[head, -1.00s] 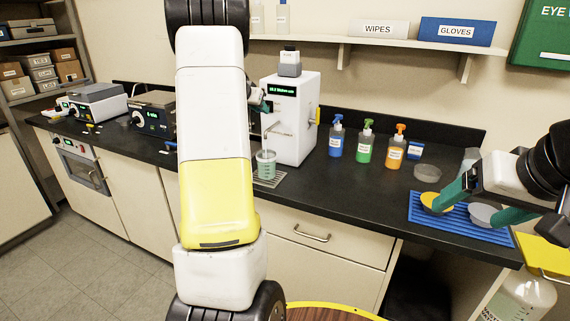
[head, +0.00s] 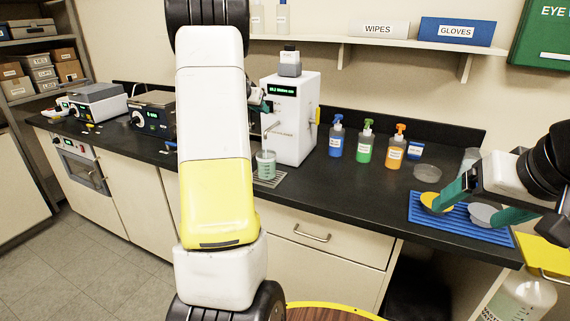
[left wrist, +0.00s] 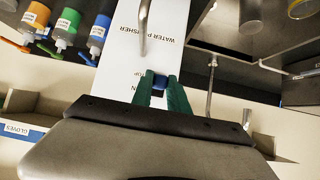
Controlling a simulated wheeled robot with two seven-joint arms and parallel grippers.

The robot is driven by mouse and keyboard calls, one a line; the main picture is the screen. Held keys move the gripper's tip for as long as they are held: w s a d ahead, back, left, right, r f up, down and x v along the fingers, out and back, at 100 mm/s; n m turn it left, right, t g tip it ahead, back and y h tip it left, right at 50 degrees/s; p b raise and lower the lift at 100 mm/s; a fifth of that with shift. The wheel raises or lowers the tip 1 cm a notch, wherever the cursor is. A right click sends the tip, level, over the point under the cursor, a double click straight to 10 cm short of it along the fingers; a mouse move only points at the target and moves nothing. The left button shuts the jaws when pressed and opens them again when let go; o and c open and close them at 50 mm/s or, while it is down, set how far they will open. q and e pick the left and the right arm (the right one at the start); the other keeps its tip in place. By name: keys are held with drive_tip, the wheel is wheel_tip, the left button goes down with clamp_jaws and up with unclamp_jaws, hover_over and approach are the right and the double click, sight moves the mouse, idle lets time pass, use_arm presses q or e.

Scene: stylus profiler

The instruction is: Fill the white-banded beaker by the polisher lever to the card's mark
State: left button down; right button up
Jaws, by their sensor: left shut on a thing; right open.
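The water polisher (head: 297,120) is a white box with a green-lit display and a thin spout. A clear beaker (head: 265,168) with a greenish lower part stands upright on the drip grid (head: 273,180) under the spout; its exact level and band are too small to read. My left gripper (head: 267,104), partly hidden behind my arm, is at the polisher's front. In the left wrist view its green fingers are shut on a blue lever knob (left wrist: 159,82). My right gripper (head: 480,203) is open above the blue ribbed mat (head: 470,232), near its dishes.
Blue (head: 336,142), green (head: 365,146) and orange (head: 396,152) pump bottles stand right of the polisher, with a small blue-and-white card (head: 416,151) behind. A glass dish (head: 427,172) lies nearby. Instruments (head: 152,117) stand at left. The counter's front middle (head: 340,205) is clear.

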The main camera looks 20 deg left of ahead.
use_arm(q)
drive_tip(key=shift+w+d, duration=0.1)
drive_tip(key=shift+d, duration=0.2)
wheel_tip(320, 180, down, 4)
drive_tip(key=t, duration=0.5)
drive_tip(key=shift+r, duration=0.15)
drive_tip(key=c, duration=1.6)
unclamp_jaws()
drive_tip(key=shift+w+r+t, duration=0.15)
drive_tip(key=shift+t, duration=0.35)
drive_tip(key=shift+c, duration=0.2)
drive_tip(key=o, duration=0.4)
drive_tip(key=shift+o, duration=0.2)
drive_tip(key=shift+a, duration=0.1)
drive_tip(key=shift+a, duration=0.1)
drive_tip(key=shift+c, duration=0.5)
